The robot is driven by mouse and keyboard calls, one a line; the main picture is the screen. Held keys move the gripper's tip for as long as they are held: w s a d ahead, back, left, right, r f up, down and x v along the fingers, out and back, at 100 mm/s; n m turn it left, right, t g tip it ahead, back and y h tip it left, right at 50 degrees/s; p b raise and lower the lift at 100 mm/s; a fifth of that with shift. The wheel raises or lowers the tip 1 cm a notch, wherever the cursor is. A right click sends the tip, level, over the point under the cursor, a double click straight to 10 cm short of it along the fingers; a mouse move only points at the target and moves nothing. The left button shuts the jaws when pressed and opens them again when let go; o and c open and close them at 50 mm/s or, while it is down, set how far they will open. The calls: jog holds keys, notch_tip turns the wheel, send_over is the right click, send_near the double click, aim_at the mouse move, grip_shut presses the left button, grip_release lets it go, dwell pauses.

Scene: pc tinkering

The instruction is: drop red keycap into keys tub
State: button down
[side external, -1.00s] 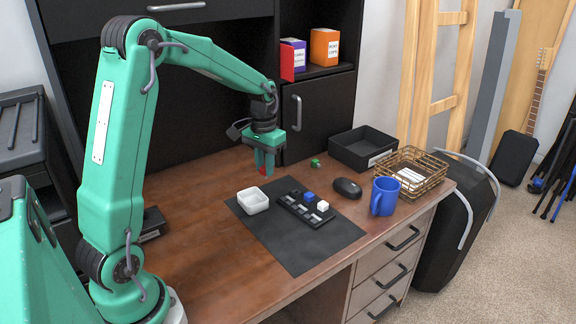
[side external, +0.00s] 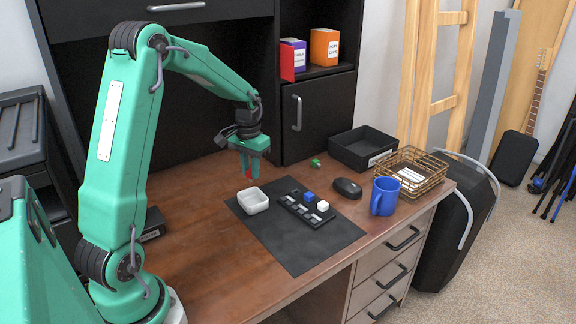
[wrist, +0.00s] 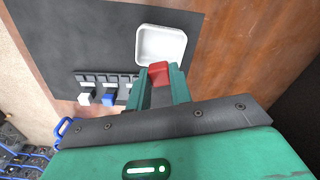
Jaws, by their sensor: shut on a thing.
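My gripper (side external: 249,176) is shut on the red keycap (wrist: 158,70), which shows between its fingertips in the wrist view. In the side view only a sliver of red shows at the fingers. The keys tub is the small white square tub (side external: 253,200) on the dark mat; it also shows in the wrist view (wrist: 161,31). In the side view my gripper is above and just behind the tub. In the wrist view the keycap appears right at the tub's near edge. The tub looks empty.
A black key holder (side external: 305,210) with a blue and a white keycap sits right of the tub on the mat (side external: 284,255). Further right are a black mouse (side external: 347,188), a blue mug (side external: 384,196), a wire basket (side external: 411,173) and a black tray (side external: 363,149). A green cube (side external: 315,163) lies behind.

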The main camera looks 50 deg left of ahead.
aim_at(252, 181)
jog(key=shift+f, duration=2.55)
jog(key=c, duration=1.2)
grip_release()
jog(key=shift+r, duration=0.1)
jog(key=shift+r, duration=3.8)
jog(key=shift+d+r, duration=0.1)
